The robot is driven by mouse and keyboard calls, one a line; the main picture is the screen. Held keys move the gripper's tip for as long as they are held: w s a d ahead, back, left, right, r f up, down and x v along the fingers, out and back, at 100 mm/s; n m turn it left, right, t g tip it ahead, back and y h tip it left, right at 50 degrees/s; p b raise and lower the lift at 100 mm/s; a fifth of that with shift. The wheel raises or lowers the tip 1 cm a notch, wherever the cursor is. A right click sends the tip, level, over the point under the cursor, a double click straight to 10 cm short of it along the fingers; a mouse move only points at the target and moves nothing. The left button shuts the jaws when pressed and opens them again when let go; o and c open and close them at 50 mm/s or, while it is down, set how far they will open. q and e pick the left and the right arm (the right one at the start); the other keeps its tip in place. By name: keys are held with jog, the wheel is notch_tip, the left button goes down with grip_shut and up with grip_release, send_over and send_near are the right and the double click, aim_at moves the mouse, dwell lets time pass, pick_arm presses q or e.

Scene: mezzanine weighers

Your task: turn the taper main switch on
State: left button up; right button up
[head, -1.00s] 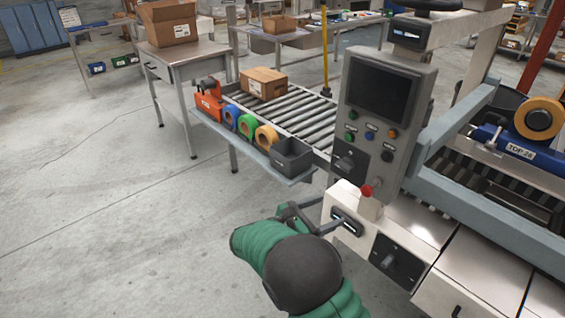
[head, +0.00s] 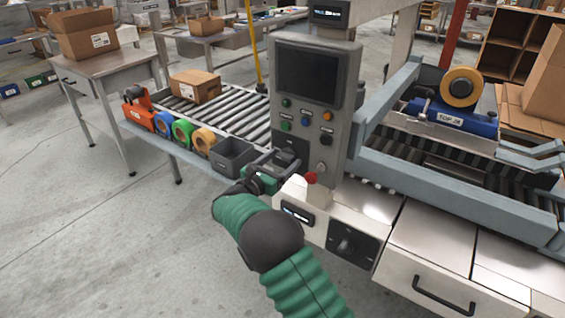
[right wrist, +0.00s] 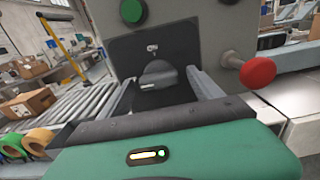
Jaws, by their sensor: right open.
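The taper's grey control panel (head: 308,85) stands upright right of centre in the head view. On its lower left a black plate carries a dark rotary switch (head: 286,158), partly hidden by my right gripper. In the right wrist view the switch knob (right wrist: 158,73) shows clearly, lying roughly level under a small white label that seems to read ON. My right gripper (head: 283,166) is open in front of the panel. Its fingers stand left and right of the knob, with nothing gripped. I cannot tell whether they touch it. My left gripper is out of view.
A red stop button (head: 310,178) sticks out just right of the gripper. A second rotary switch (head: 345,243) is on the machine's white front. A grey bin (head: 232,156) and tape rolls (head: 182,131) sit on a shelf left of the panel, beside the roller conveyor (head: 240,108).

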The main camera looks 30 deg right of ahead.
jog(key=shift+w+r, duration=0.1)
jog(key=shift+w, duration=0.05)
jog(key=shift+c, duration=0.4)
jog(key=c, duration=1.3)
